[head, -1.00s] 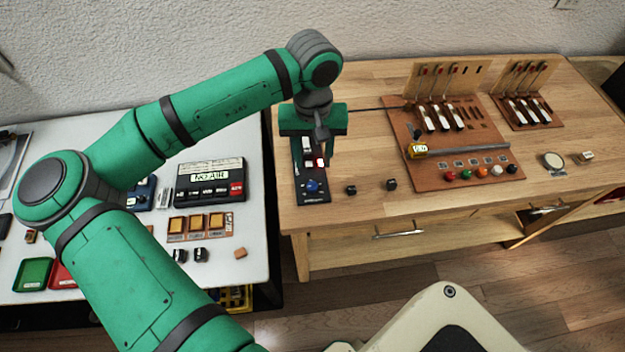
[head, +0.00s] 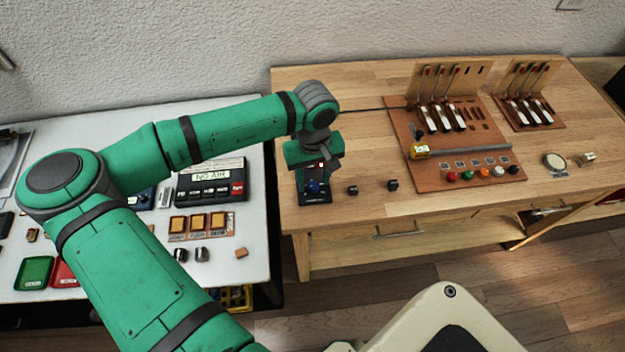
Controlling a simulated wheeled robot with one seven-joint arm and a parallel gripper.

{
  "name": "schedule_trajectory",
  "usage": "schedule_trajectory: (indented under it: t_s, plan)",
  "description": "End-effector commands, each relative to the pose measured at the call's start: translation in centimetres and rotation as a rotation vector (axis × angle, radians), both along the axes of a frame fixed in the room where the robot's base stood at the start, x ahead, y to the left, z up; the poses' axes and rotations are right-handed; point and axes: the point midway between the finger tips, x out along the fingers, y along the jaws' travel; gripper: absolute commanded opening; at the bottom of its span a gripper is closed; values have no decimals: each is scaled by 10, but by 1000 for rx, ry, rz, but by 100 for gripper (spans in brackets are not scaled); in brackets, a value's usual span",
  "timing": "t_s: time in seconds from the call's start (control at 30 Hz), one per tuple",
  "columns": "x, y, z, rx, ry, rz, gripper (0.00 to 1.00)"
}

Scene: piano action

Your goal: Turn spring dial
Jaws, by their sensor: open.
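A narrow dark panel (head: 317,199) lies near the left end of the wooden bench, with a blue dial knob (head: 313,187) at its front end. I take this knob to be the spring dial; its marking is too small to read. My gripper (head: 318,170) is over the panel, just behind and above the blue knob, pointing down. It is open and nothing shows between its fingers. It hides most of the panel's back part; a small red light shows beside the fingers. I cannot tell whether the fingers touch the panel.
Two small black knobs (head: 352,190) sit right of the panel. A brown board (head: 440,180) with hammers, a ruler-like bar and coloured buttons lies further right. A white table (head: 140,280) with a "NO AIR" display box (head: 211,178) is left.

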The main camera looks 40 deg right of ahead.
Motion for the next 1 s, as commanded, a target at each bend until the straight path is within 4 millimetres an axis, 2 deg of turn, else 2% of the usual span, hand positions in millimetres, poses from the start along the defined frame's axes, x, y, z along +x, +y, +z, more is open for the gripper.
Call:
schedule_trajectory:
  t_s: [0.2, 0.47, 0.63, 0.83, 1.0]
  plan:
    - [1, 2, -12, 0, 0, 3, 42]
    - [2, 3, -13, 0, 0, 7, 42]
    - [2, 3, -13, 0, 0, 7, 1]
    - [2, 3, -13, -1, 0, -11, 1]
    - [1, 2, -13, -3, 2, -101, 1]
